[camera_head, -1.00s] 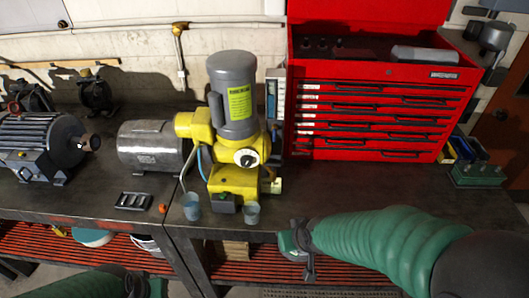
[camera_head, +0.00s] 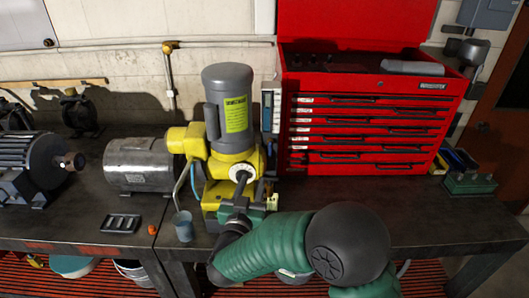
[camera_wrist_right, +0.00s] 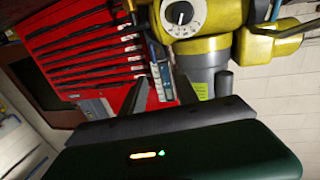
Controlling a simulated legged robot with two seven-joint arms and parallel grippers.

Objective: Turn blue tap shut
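A yellow machine (camera_head: 215,195) with a grey motor (camera_head: 230,100) on top stands on the bench. Its front bears a white round dial with a dark centre (camera_head: 243,170); the dial also shows in the right wrist view (camera_wrist_right: 179,13). I cannot make out a blue tap; a thin blue hose (camera_head: 193,183) runs at the machine's left. My right gripper (camera_head: 241,184) is in front of the machine just below the dial, hiding part of its lower front. In the wrist view its dark fingers stand apart with nothing between them. My left gripper is out of view.
A grey-blue cup (camera_head: 184,227) stands left of my right gripper. A silver motor (camera_head: 140,165) and a dark tray (camera_head: 122,223) are further left. A red tool chest (camera_head: 370,125) stands behind right. The bench top (camera_head: 420,215) at right is largely clear.

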